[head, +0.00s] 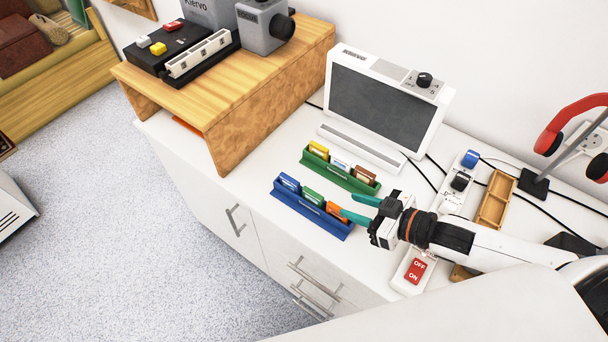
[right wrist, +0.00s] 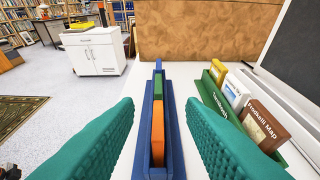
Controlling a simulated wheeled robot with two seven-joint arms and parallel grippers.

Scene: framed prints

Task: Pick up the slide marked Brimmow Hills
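A blue rack (head: 298,207) on the white counter holds a blue slide (head: 289,182), a green slide (head: 313,195) and an orange slide (head: 337,210). Behind it a green rack (head: 350,182) holds a yellow slide (head: 318,150), a white-labelled slide (head: 340,163) and a brown slide (head: 365,175). I cannot read Brimmow Hills on any label; the brown slide (right wrist: 261,125) shows a name ending in "Map". My right gripper (head: 353,206) is open and empty, at the orange end of the blue rack. In the right wrist view its green fingers stand apart either side of the orange slide (right wrist: 158,138). My left gripper is out of view.
A grey-screened monitor (head: 384,108) stands behind the racks. A wooden riser (head: 228,85) with projector gear is at the left. A red switch (head: 416,269), a wooden tray (head: 495,199), cables and red headphones (head: 570,128) are at the right.

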